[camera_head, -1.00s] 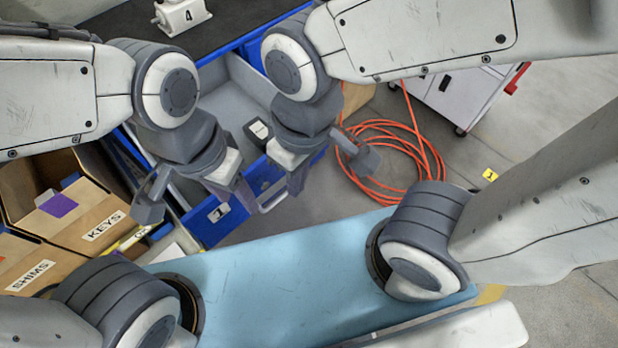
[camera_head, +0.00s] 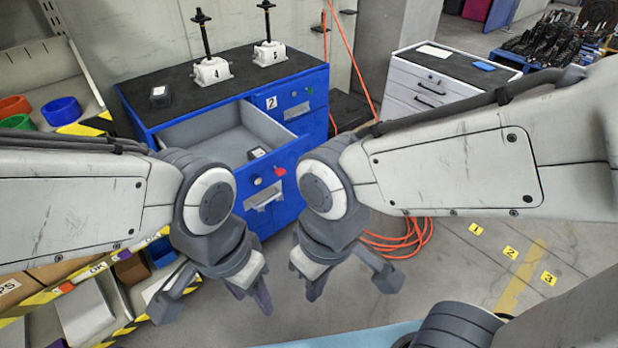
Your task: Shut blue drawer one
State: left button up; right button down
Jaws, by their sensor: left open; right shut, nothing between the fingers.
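The blue cabinet (camera_head: 153,112) stands ahead with a black top. My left gripper (camera_head: 252,292) hangs open in front of the drawer, pointing down. My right gripper (camera_head: 311,286) hangs shut and empty to the right of the handle. Neither visibly touches the handle.
A closed drawer labelled 2 (camera_head: 271,102) is beside the open one. Screw jacks numbered 4 (camera_head: 212,71) and 5 (camera_head: 269,53) stand on the cabinet top. A white cabinet (camera_head: 408,72) stands right. An orange hose (camera_head: 405,240) lies on the floor. Bin shelving is left.

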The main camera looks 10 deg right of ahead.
aim_at(225, 133)
jog(key=z, duration=0.7)
jog(key=i, duration=1.15)
jog(key=u, duration=0.1)
